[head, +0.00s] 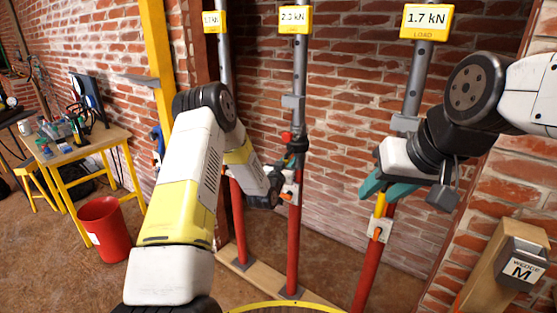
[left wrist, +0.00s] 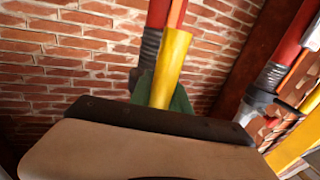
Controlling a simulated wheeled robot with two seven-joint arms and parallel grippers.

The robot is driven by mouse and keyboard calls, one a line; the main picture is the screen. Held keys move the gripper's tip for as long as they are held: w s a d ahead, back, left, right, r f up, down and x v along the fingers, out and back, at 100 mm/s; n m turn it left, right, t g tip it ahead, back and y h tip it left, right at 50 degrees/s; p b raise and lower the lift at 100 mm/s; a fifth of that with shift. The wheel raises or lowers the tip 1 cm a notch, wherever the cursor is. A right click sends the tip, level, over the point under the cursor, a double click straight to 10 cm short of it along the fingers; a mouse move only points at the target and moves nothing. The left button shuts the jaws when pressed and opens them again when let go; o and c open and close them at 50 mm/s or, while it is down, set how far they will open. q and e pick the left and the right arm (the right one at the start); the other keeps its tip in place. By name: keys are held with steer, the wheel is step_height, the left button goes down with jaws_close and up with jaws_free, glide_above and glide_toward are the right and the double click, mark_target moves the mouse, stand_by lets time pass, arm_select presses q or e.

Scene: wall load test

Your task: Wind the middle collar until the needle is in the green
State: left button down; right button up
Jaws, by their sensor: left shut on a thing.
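Three props stand against the brick wall in the head view. The middle prop (head: 294,240) is red below and grey above, under a yellow load display (head: 294,19) that seems to read 2.3 kN. My left gripper (head: 276,190) is at its collar, which my arm largely hides. The left wrist view shows its green fingers shut on a yellow handle (left wrist: 172,65), with a red tube behind. My right gripper (head: 386,188) has its teal fingers apart by the yellow handle (head: 381,204) of the right prop (head: 367,270). I cannot make out a needle or green band.
The right prop's display (head: 426,21) reads 1.7 kN. A red bin (head: 105,230) and a yellow-legged workbench (head: 80,148) stand at left. A wooden post with a wedge sign (head: 522,270) is at lower right.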

arm_select(q)
steer(key=shift+s+d, duration=0.2)
steer(key=shift+d, duration=0.55)
steer(key=c, duration=1.2)
jaws_free()
steer(key=shift+c, duration=0.2)
steer(key=v, duration=0.7)
steer(key=shift+s+a, duration=0.25)
steer(key=shift+s, duration=0.05)
steer(key=shift+c, duration=0.2)
